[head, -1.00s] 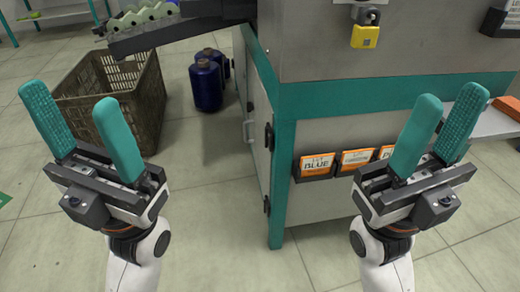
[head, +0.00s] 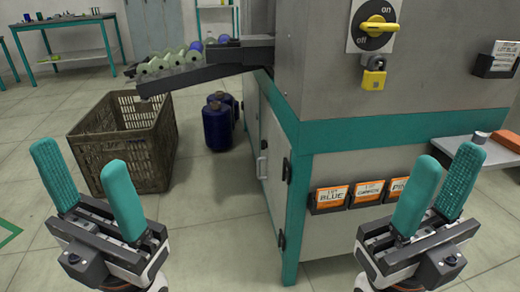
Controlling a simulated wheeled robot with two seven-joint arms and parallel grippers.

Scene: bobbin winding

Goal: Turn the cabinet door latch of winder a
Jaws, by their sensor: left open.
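The winder (head: 330,105) is a grey machine with teal frame bars. Its cabinet door (head: 274,160) is the light panel on the left side, seen at a steep angle and looking shut. A small pale handle or latch (head: 262,160) sits on the door; its turned position is too small to tell. My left gripper (head: 88,190) is open and empty, low at the left, well apart from the door. My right gripper (head: 440,190) is open and empty, low at the right, in front of the orange-labelled bins.
A yellow on/off switch (head: 376,26) and padlock (head: 373,75) are on the front. Floor before the door is clear.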

